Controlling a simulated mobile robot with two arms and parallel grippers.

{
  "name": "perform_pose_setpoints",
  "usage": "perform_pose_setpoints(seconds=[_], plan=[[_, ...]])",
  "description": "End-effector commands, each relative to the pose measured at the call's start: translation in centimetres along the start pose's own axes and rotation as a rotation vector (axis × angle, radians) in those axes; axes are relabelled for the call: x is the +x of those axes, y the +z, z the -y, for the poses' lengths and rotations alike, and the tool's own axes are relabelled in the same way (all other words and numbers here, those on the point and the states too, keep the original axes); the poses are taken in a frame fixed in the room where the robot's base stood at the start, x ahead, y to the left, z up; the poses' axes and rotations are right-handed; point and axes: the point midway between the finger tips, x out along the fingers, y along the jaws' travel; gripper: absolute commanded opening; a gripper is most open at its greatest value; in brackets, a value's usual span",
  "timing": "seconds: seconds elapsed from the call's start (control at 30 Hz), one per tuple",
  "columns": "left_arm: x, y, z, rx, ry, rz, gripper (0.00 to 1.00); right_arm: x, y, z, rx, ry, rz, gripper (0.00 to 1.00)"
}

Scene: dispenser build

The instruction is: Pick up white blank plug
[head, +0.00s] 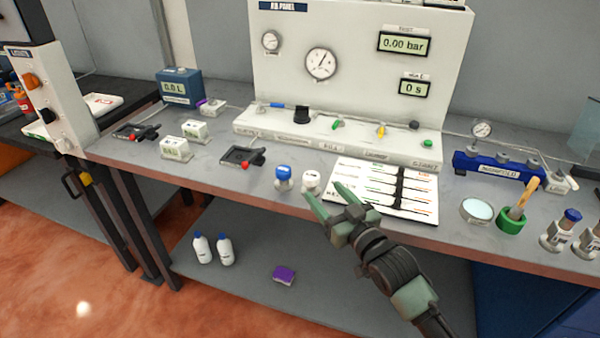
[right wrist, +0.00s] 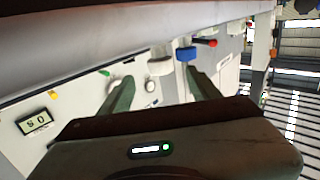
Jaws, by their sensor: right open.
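The white blank plug (head: 311,181) stands upright at the front edge of the grey bench, close to the right of a blue-topped plug (head: 283,177). My right gripper (head: 325,193) is open and empty, with its fingertips just in front of and to the right of the white plug. In the right wrist view, the white plug (right wrist: 160,64) shows beyond and between the open fingers (right wrist: 158,82). The blue-topped plug (right wrist: 186,54) stands beside it, nearer the other finger. My left gripper is not in view.
A printed card (head: 385,191) lies right of the plugs. A black clamp with a red knob (head: 243,157) sits to their left. The white gauge panel (head: 350,75) stands behind. A green cup with a wooden-handled tool (head: 512,220) and a round dish (head: 477,210) are further right.

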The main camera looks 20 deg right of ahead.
Motion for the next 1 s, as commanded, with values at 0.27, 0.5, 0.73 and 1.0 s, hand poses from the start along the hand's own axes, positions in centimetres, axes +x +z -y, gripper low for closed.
perform_pose_setpoints(seconds=[0.27,0.5,0.73,1.0], plan=[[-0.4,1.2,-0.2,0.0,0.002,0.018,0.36,2.6,-0.1,0.0,0.0,0.0,-0.003,0.62],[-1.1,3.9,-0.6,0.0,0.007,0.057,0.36,5.8,0.6,0.1,0.001,0.0,-0.001,0.62],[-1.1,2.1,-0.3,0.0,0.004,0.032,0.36,7.8,0.7,0.1,0.001,-0.001,-0.001,0.62],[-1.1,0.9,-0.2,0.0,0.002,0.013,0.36,7.8,0.8,0.1,0.0,-0.001,-0.001,0.43]])
